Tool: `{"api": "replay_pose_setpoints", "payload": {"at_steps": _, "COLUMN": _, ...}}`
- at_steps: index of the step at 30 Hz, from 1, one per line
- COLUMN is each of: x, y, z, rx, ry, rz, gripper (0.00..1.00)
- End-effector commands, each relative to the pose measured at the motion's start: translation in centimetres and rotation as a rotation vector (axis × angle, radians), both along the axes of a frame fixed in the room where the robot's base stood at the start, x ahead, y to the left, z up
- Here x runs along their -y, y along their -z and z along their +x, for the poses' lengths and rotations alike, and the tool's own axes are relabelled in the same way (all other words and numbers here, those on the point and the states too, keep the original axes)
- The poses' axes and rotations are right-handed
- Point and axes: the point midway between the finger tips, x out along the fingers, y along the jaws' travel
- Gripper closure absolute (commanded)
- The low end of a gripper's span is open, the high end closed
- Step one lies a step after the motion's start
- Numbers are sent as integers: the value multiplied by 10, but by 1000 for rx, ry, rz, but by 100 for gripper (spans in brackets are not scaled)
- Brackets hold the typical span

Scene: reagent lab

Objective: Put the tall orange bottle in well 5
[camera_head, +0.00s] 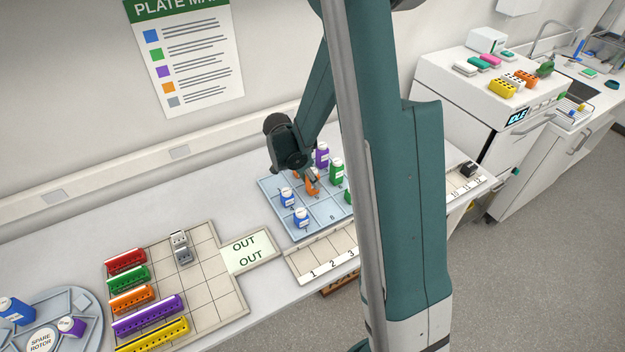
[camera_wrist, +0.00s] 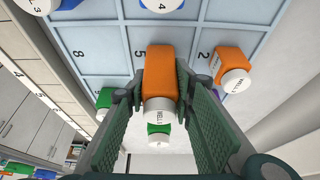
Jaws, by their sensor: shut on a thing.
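The tall orange bottle (camera_wrist: 161,75) has a white cap and is between my gripper's (camera_wrist: 160,100) fingers, which are closed on its sides. In the wrist view, its base end is over the cell marked 5 on the pale blue grid tray (camera_wrist: 107,62); I cannot tell whether it touches the tray floor. In the head view, the held bottle (camera_head: 313,183) shows under my gripper (camera_head: 306,178), partly hidden. Another orange bottle (camera_wrist: 231,67) with a white cap stands by the cell marked 2.
Green bottles (camera_wrist: 104,101) (camera_head: 337,169), a purple bottle (camera_head: 321,155) and blue bottles (camera_head: 287,197) (camera_head: 301,217) stand on the tray close around. A numbered strip rack (camera_head: 318,268) runs along its front. A tray of coloured racks (camera_head: 210,285) and the OUT pad (camera_head: 246,263) lie left.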

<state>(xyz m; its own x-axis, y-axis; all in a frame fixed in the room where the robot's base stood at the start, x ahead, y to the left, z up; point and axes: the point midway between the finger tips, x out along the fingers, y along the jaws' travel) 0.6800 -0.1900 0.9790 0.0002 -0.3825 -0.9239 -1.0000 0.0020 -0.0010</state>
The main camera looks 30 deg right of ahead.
Motion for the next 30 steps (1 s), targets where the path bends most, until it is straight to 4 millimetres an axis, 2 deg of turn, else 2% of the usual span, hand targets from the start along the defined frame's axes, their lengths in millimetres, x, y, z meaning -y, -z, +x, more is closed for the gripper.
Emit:
{"api": "replay_pose_setpoints", "payload": {"at_steps": 2, "x": 0, "y": 3, "z": 0, "rx": 0, "ry": 0, "rz": 0, "gripper": 87}}
{"api": "replay_pose_setpoints", "payload": {"at_steps": 3, "x": 0, "y": 3, "z": 0, "rx": 0, "ry": 0, "rz": 0, "gripper": 74}}
{"api": "replay_pose_setpoints", "payload": {"at_steps": 6, "x": 0, "y": 2, "z": 0, "rx": 0, "ry": 0, "rz": 0, "gripper": 60}}
{"api": "replay_pose_setpoints", "payload": {"at_steps": 20, "x": 0, "y": 0, "z": 0, "rx": 0, "ry": 0, "rz": 0, "gripper": 60}}
{"api": "replay_pose_setpoints", "payload": {"at_steps": 30, "x": -7, "y": -19, "z": 0, "rx": 0, "ry": 0, "rz": 0, "gripper": 60}}
